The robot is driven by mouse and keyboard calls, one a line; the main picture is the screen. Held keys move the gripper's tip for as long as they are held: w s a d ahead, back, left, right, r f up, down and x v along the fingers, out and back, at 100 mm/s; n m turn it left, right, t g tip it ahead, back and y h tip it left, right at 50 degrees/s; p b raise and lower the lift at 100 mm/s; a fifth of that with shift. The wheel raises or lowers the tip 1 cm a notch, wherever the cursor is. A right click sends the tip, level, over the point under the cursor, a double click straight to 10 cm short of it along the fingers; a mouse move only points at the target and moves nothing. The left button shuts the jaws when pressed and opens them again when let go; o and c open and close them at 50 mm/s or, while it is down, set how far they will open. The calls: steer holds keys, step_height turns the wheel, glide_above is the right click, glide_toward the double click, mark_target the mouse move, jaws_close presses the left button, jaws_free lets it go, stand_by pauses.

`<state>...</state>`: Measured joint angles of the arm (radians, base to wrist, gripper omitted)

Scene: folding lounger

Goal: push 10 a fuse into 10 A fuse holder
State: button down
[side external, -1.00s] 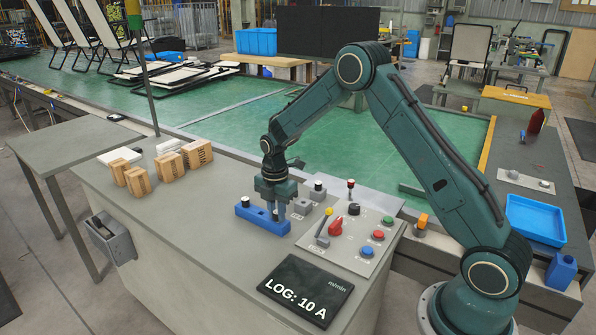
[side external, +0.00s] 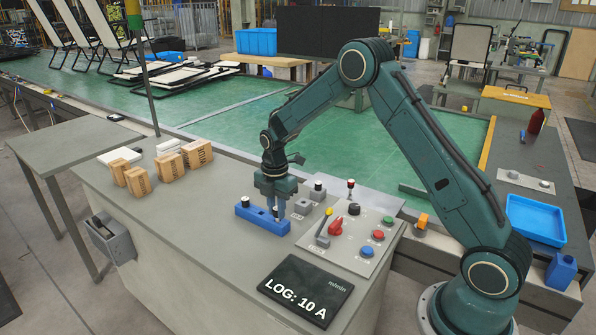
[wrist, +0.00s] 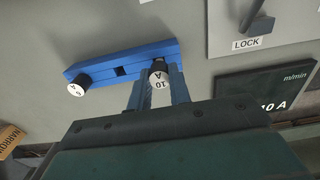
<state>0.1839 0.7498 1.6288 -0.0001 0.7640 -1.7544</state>
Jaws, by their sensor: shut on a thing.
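My gripper (side external: 277,208) points down at the right part of a blue fuse block (side external: 256,224) on the grey bench. In the wrist view, the fingers (wrist: 157,92) are shut on the 10 A fuse (wrist: 158,76), a dark piece with a white cap marked 10 A. It is at the right end of the block (wrist: 146,58); I cannot tell if its lower end is still in the block. A 6 A fuse (wrist: 77,86) stands at the other end, with an empty dark slot between. Grey holders (side external: 300,209) stand just right of the block, one with a white-capped fuse (side external: 318,185).
A control panel (side external: 345,258) with a red knob, a yellow-handled lever and buttons lies right of the holders. A sign reading LOG: 10 A (side external: 305,290) is at the front. Wooden blocks (side external: 170,167) stand left. The bench between is clear.

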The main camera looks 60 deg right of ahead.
mark_target(276, 208)
steer(key=shift+r, duration=0.65)
steer(key=shift+r, duration=0.35)
steer(key=shift+r, duration=0.35)
steer(key=shift+r, duration=0.35)
steer(key=shift+r, duration=0.6)
steer(key=s+d+r, duration=0.1)
steer(key=d+r, duration=0.2)
steer(key=d, duration=0.8)
steer(key=shift+d+r, duration=0.25)
